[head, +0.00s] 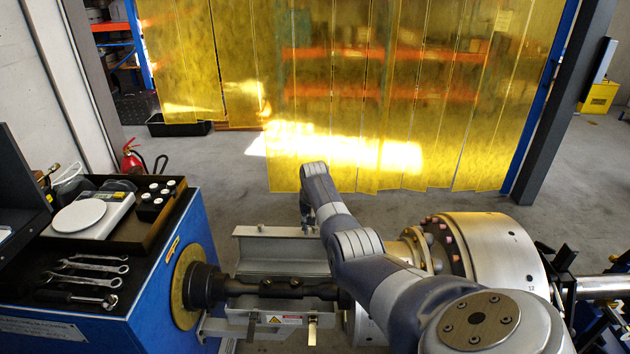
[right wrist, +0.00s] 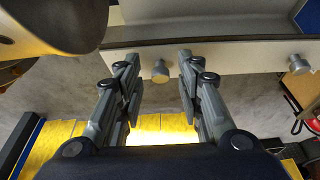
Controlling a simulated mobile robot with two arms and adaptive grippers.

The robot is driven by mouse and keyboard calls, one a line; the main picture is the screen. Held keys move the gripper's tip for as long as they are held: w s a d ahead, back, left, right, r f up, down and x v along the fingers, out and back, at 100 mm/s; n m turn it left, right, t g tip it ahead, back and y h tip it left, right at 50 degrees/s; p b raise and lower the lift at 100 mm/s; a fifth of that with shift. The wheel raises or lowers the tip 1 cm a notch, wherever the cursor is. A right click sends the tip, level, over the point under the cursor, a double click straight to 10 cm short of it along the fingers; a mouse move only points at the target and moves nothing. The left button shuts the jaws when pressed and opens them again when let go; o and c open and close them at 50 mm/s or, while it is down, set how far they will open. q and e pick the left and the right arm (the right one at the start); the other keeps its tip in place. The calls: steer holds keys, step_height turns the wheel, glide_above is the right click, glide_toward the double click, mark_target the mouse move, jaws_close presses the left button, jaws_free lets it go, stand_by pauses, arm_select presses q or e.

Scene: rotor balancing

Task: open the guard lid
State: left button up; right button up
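The guard lid (head: 275,250) is a grey metal panel behind the dark shaft (head: 285,288). It appears swung back to the far side, with the shaft uncovered in front of it. In the right wrist view the panel (right wrist: 225,60) carries two round metal knobs; one knob (right wrist: 160,70) lies between my right fingers and the other knob (right wrist: 298,63) is to the right. My right gripper (right wrist: 158,62) is open, its fingers apart on either side of the first knob, with no clear contact. In the head view the right gripper (head: 308,222) is at the lid's far edge. My left gripper is not in view.
A large metal rotor drum (head: 490,250) stands right of the lid, close to my right arm. Yellow strip curtains (head: 380,90) hang behind. The floor between is clear.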

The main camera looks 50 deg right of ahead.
stand_by(0.3)
steer(key=v, duration=1.2)
steer(key=shift+f, duration=0.1)
stand_by(0.3)
